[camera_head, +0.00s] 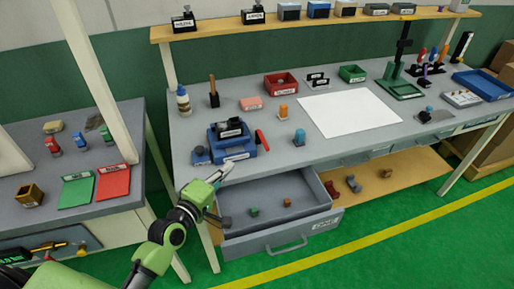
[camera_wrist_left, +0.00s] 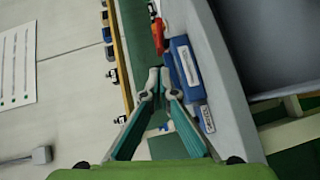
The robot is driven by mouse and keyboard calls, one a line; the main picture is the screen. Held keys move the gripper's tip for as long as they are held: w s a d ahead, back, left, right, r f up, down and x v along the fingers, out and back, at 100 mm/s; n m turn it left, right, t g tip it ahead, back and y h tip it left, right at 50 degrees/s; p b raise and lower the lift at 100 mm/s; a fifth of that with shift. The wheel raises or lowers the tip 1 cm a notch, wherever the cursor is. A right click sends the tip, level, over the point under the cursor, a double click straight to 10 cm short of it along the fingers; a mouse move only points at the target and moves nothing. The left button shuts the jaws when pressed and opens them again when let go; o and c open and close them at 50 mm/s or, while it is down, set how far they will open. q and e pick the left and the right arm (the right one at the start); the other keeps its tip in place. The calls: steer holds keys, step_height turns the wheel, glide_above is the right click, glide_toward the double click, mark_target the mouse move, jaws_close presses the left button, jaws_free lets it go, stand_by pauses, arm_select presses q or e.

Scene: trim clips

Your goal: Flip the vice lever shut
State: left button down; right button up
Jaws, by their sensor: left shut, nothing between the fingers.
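The blue vice (camera_head: 217,147) sits near the front left of the grey bench, with a dark labelled block on top. Its red lever (camera_head: 262,141) stands out at the vice's right side, tilted. In the left wrist view the vice (camera_wrist_left: 183,62) lies just right of the fingertips, and the red lever (camera_wrist_left: 157,36) shows beyond them. My left gripper (camera_head: 228,166) is shut and empty at the bench's front edge, just in front of the vice. It fills the lower middle of the wrist view (camera_wrist_left: 160,76). I cannot tell whether it touches the vice. My right gripper is not in view.
An open drawer (camera_head: 320,222) juts out below the bench front. A blue knob (camera_head: 299,138) and an orange one (camera_head: 283,112) stand right of the lever. A white sheet (camera_head: 350,113) lies mid-bench. A side table (camera_head: 30,160) with red and green mats is at left.

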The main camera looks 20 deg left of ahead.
arm_select(q)
steer(key=p+x, duration=0.1)
steer(key=x, duration=0.4)
steer(key=shift+r, duration=0.1)
steer(key=x, duration=0.6)
steer(key=shift+p, duration=0.3)
steer(key=shift+w+d+f+p, duration=0.2)
steer(key=shift+w+d+p, duration=0.05)
steer(key=shift+d, duration=0.3)
steer(key=shift+w+d+f+p, duration=0.2)
steer(key=shift+w+d, duration=0.1)
steer(key=shift+d, duration=0.2)
steer(key=shift+w+d, duration=0.25)
steer(key=shift+d, duration=0.25)
steer(key=shift+w+d+f, duration=0.1)
steer(key=shift+f, duration=0.05)
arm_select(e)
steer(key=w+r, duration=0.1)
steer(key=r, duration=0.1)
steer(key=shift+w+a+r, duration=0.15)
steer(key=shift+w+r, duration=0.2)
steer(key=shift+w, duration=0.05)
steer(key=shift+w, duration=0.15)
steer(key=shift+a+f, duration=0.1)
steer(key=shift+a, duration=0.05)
